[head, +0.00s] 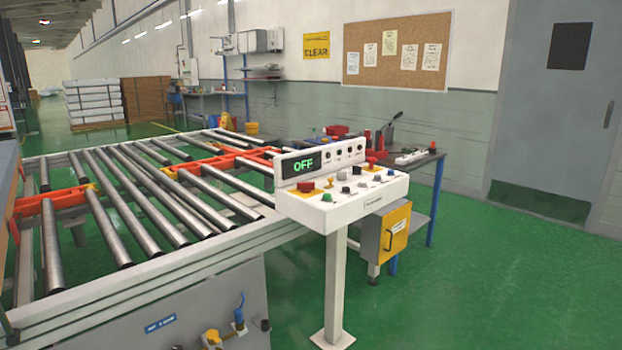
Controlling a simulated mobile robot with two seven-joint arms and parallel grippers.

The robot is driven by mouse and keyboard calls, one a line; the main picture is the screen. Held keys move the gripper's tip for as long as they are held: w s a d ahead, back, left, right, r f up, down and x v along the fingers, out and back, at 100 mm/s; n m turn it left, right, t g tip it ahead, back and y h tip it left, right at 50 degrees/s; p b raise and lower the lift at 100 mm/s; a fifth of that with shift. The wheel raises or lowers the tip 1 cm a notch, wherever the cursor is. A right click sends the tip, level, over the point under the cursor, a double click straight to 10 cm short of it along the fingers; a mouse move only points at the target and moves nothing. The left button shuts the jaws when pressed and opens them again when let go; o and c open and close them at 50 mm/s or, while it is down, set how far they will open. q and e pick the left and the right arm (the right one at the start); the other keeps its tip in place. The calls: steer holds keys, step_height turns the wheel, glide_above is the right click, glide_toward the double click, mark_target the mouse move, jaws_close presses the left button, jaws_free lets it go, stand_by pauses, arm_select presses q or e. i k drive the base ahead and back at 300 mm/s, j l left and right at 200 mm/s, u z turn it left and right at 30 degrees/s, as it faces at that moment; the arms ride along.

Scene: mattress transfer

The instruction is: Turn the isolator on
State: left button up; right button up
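A white control console (350,206) stands on a white post at the right end of the roller conveyor. Its display (303,167) reads OFF in green. The sloped top carries a red button (306,186), a green button (327,197) and several other knobs and switches. A grey panel (130,328) below the conveyor carries a blue label and a blue lever (239,308), with a yellow fitting (212,337) beside it. A yellow-fronted box (395,232) with a dark handle stands behind the console. I cannot tell which control is the isolator. Neither gripper is in view.
The roller conveyor (150,270) with orange cross pieces fills the left. A workbench (415,160) with tools stands behind the console. Stacked white packages (95,103) and brown stacks (147,98) are at the back left. Green floor (480,290) is clear at the right, near a grey door (553,120).

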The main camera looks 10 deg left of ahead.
mark_target(305, 188)
steer(key=i+l, duration=0.3)
steer(key=i, duration=0.25)
steer(key=i+l, duration=0.35)
steer(key=i, duration=0.2)
steer(key=i+l, duration=0.3)
steer(key=i, duration=0.25)
